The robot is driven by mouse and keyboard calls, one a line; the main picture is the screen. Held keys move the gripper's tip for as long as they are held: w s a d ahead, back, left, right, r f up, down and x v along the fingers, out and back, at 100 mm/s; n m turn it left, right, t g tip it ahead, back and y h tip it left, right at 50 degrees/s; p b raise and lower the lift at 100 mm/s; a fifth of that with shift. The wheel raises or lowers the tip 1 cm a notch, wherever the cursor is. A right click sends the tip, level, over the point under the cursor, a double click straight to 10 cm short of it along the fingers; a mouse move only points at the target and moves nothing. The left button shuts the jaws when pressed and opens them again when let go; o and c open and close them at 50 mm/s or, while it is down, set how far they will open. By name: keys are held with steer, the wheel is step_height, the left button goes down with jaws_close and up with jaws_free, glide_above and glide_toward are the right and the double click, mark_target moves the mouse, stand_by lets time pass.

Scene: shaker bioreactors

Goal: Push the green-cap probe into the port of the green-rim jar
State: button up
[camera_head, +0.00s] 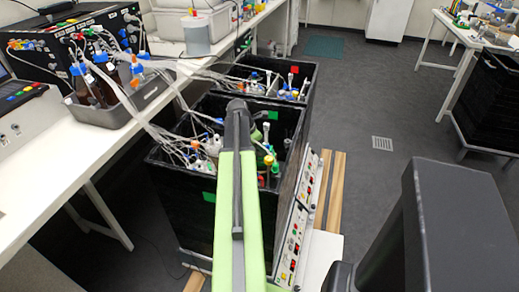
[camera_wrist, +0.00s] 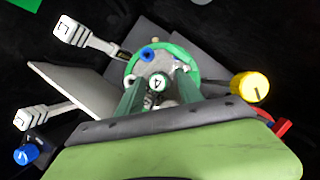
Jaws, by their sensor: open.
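The green-rim jar (camera_wrist: 184,56) is at the middle of the wrist view, with its rim partly hidden by my gripper. A small round piece (camera_wrist: 157,82) marked 4, with a pale face and dark edge, sits over the jar between my fingers; it may be the green-cap probe, but its cap colour is unclear. My gripper (camera_wrist: 159,90) is open, its two dark green fingers on either side of this piece. I cannot tell whether they touch it. A green jar also shows beside my green arm in the head view (camera_head: 257,134), inside the black crate.
In the wrist view, a yellow cap (camera_wrist: 249,87) is close on the right and a white connector (camera_wrist: 73,32) at upper left. A blue cap (camera_wrist: 27,154) is at lower left. The black crate (camera_head: 180,205) surrounds the jar, with tubes on its left. A bench (camera_head: 60,150) stands left.

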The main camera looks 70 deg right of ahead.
steer(key=p+v, duration=1.5)
steer(key=v, duration=0.2)
steer(key=shift+r+p, duration=0.15)
steer(key=shift+p, duration=0.25)
steer(key=shift+a, duration=0.15)
